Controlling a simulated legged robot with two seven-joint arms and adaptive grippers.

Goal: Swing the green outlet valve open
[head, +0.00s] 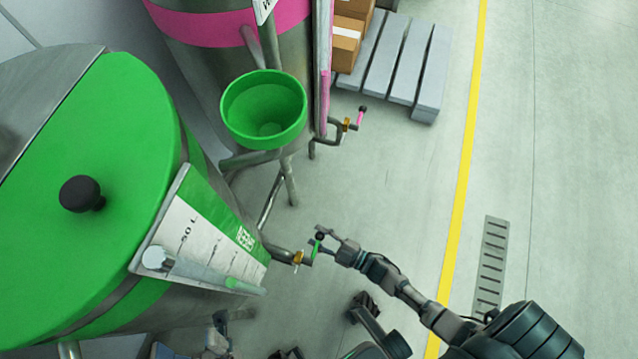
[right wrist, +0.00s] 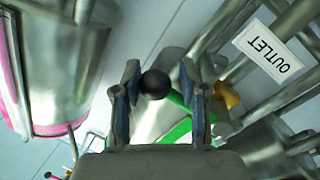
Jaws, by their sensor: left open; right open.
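The green outlet valve has a short green lever (head: 315,249) with a black ball knob (head: 320,236) and a brass body (head: 298,258) on the outlet pipe of the green drum. My right gripper (head: 321,243) is open at the lever. My left gripper (head: 218,335) is open, low at the bottom edge, apart from the valve and partly cut off.
The green-lidded drum (head: 120,130) fills the left. A green funnel (head: 264,110) stands behind the valve. A pink-banded drum has a similar pink-handled valve (head: 361,117). An OUTLET label (right wrist: 268,51) is near the pipes. Floor right of the valve is clear up to the yellow line (head: 462,190).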

